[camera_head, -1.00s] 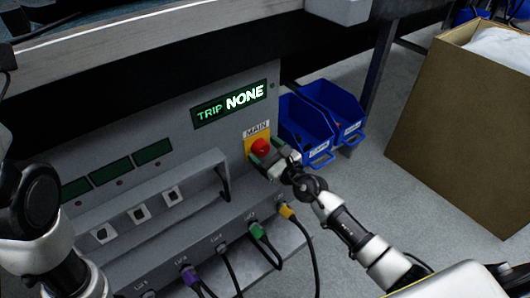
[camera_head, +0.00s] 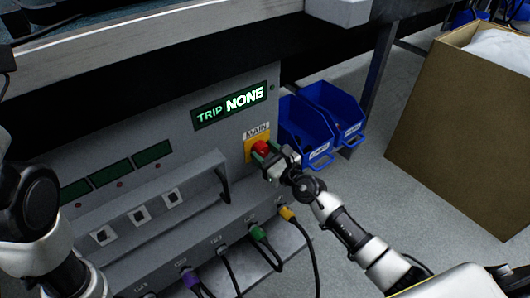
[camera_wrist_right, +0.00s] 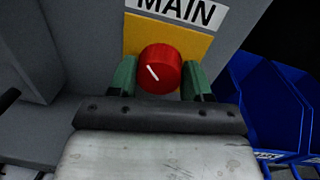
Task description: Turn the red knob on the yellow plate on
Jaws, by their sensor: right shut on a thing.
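The red knob (camera_head: 261,147) sits on the yellow plate (camera_head: 251,153) under a MAIN label, on the front of a grey cabinet. In the right wrist view the knob (camera_wrist_right: 160,72) stands out from the yellow plate (camera_wrist_right: 190,47). A short white line on its face slants from upper left to lower right. My right gripper (camera_head: 268,155) is shut on the knob, with a green fingertip on each side of it in the wrist view. My left arm shows at the left edge, but its gripper is out of view.
A lit green display (camera_head: 235,103) above the plate reads TRIP NONE. Blue bins (camera_head: 318,120) stand right of the cabinet. A cardboard box (camera_head: 460,130) stands at the far right.

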